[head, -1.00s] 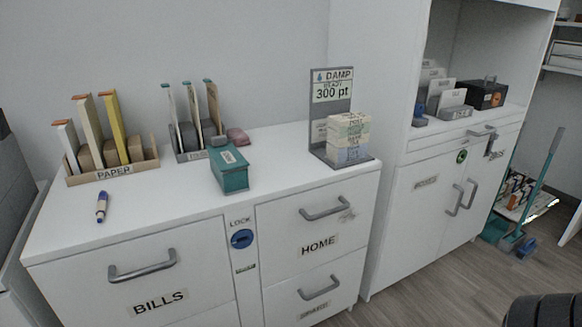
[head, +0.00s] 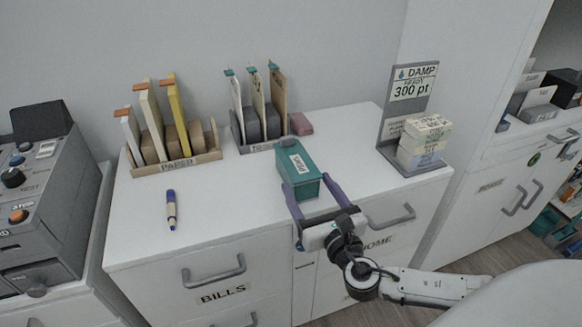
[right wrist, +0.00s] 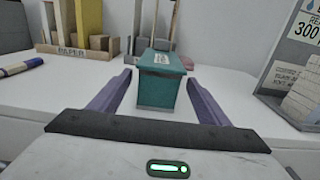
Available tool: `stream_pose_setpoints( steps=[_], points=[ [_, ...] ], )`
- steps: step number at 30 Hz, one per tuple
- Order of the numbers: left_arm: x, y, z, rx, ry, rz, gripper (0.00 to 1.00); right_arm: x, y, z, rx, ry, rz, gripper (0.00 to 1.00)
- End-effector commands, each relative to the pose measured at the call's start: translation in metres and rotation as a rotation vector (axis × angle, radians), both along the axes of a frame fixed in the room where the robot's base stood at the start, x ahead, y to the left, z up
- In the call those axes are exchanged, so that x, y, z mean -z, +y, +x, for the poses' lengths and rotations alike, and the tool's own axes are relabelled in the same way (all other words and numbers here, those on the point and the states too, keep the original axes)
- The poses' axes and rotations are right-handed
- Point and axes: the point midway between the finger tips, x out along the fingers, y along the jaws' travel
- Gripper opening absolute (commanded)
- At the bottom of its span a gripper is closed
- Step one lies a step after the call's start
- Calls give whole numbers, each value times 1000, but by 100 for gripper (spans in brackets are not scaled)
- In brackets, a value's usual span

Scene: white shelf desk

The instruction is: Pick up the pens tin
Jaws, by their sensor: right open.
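The pens tin is a teal box (head: 298,162) with a white label on its lid. It sits at the front of the white desk top, and it also shows in the right wrist view (right wrist: 158,90). My right gripper (head: 307,185) is open, with its purple fingers pointing at the tin's near end. In the right wrist view the fingers (right wrist: 160,78) lie to the left and right of the tin's near end, with gaps on both sides. Nothing is held. My left gripper is not in view.
A paper rack (head: 190,161) and a second file rack (head: 258,146) stand behind the tin, with a pink block (head: 301,124) beside them. A blue pen (head: 171,210) lies to the left. A sign stand (head: 397,130) with stacked blocks stands right. The desk top between is clear.

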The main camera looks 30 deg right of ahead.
Motion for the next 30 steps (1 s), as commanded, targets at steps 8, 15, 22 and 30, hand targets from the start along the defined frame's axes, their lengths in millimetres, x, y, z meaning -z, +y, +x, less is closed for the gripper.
stream_pose_setpoints(
  steps=[8,15,22,30],
  points=[
    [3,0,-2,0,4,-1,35,1,-6,27,0,0,4,70],
    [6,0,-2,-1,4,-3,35,5,-13,61,1,0,6,70],
    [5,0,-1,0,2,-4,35,5,-15,74,-2,3,7,70],
    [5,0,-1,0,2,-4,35,5,-15,73,-1,3,7,50]
  ],
)
